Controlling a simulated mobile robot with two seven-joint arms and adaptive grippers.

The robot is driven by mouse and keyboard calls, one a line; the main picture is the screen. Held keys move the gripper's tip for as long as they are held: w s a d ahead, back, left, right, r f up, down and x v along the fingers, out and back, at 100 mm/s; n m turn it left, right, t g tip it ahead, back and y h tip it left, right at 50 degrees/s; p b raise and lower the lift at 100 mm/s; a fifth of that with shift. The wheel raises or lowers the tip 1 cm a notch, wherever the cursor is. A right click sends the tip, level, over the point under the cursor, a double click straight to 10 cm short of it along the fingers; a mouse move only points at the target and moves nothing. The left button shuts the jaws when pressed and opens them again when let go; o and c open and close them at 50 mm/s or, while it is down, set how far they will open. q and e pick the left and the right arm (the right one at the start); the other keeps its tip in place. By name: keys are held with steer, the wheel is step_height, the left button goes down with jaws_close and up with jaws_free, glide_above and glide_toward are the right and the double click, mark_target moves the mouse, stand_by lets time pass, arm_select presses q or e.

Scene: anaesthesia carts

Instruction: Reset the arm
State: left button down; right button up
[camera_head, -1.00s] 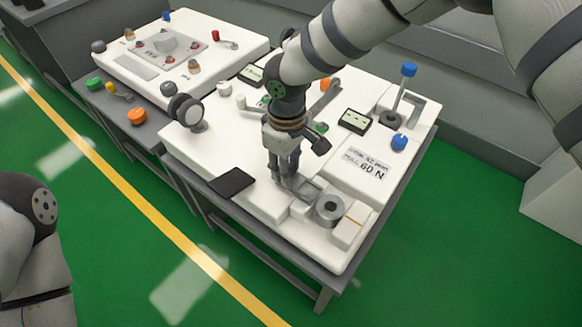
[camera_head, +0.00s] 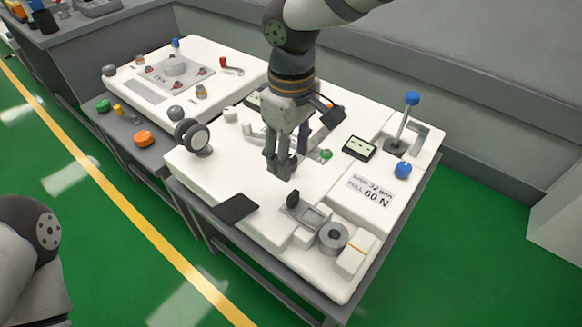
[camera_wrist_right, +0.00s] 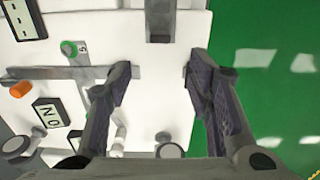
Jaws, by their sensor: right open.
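My right gripper (camera_head: 281,170) hangs fingers-down above the white top of the near cart (camera_head: 250,195). It is open, with nothing between its fingers. In the right wrist view its two fingers (camera_wrist_right: 158,80) stand apart over the white top. A metal block (camera_head: 312,213) with a black knob (camera_head: 292,200) is on the cart, nearer the front than the gripper and apart from it. My left gripper is out of view; only a link of my left arm shows at the lower left.
A grey cylinder (camera_head: 333,237) stands beside the metal block. A blue-topped post (camera_head: 403,125), a blue knob (camera_head: 403,170), a small display (camera_head: 359,148) and a double-wheel knob (camera_head: 195,137) rise from the cart. A second panel (camera_head: 140,80) is behind left. Green floor (camera_head: 110,240) lies open in front.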

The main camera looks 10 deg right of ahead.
stand_by(0.4)
steer(key=s+f+m+g+y+p, duration=0.1)
steer(key=s+f+m+p, duration=0.1)
steer(key=s+f, duration=0.65)
steer(key=s+f+m+g+y+p, duration=0.15)
steer(key=s+f, duration=0.35)
steer(key=s, duration=0.6)
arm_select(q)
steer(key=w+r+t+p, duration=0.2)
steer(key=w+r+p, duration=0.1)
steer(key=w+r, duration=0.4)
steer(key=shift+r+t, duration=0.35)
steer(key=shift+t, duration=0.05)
arm_select(e)
steer(key=s+d+m, duration=0.1)
steer(key=s+d, duration=0.3)
steer(key=s, duration=0.3)
steer(key=s+d+m+h, duration=0.1)
steer(key=s+d+m, duration=0.1)
steer(key=s+d, duration=0.2)
steer(key=s+d+f+m+h, duration=0.1)
steer(key=s+d, duration=0.3)
steer(key=s, duration=0.6)
steer(key=shift+s+d, duration=0.25)
steer(key=shift+s, duration=0.05)
